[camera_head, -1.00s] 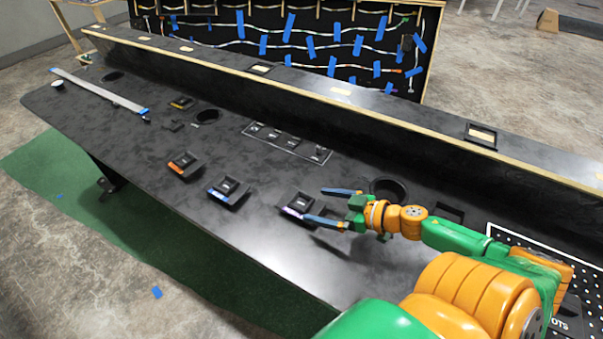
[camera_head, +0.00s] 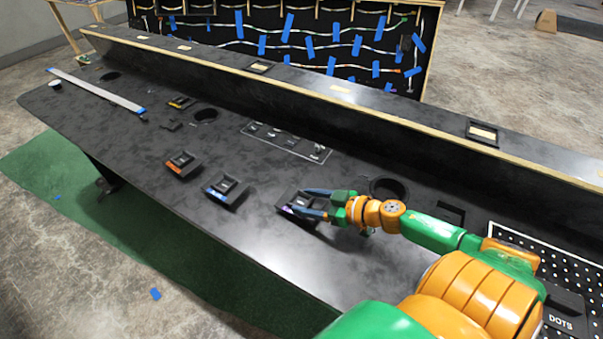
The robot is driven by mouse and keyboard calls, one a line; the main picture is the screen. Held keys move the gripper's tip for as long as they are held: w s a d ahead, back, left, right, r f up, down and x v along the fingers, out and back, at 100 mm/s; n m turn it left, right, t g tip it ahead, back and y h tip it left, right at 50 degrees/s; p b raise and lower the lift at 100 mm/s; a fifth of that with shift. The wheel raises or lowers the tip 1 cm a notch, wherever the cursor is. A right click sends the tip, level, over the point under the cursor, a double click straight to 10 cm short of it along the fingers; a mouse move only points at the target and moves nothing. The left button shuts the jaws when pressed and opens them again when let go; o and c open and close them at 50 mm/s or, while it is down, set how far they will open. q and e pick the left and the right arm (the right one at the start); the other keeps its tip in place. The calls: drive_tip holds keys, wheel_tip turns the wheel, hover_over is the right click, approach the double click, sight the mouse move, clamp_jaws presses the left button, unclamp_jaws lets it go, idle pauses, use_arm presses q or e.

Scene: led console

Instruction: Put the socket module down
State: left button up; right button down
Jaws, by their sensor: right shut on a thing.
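The socket module, a small black block with a purple strip (camera_head: 287,209), is at the front middle of the dark console top (camera_head: 240,245). It appears to rest on the surface. My right gripper (camera_head: 306,201) reaches in from the right. Its two blue fingers are shut on the module, one on the far side and one on the near side. The fingers hide part of the module. My left gripper is not in view.
Two similar black modules, one with a blue strip (camera_head: 226,190) and one with an orange strip (camera_head: 182,164), stand to the left. A round hole (camera_head: 389,187) lies behind my gripper. A dotted panel (camera_head: 560,265) is at right. The front surface is clear.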

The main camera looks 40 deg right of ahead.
sight(308, 204)
wheel_tip(308, 204, up, 10)
drive_tip(key=p, duration=0.5)
drive_tip(key=s+a+r+n+g+y, duration=0.3)
drive_tip(key=a+r+n+y, duration=0.15)
drive_tip(key=a+r, duration=0.6)
drive_tip(key=s+a+n+g, duration=0.1)
drive_tip(key=s+a, duration=0.1)
drive_tip(key=s, duration=0.4)
drive_tip(key=shift+s+a+n+g+y+b, duration=0.15)
drive_tip(key=shift+a+n+g+y+b, duration=0.2)
drive_tip(key=shift+g+y, duration=0.1)
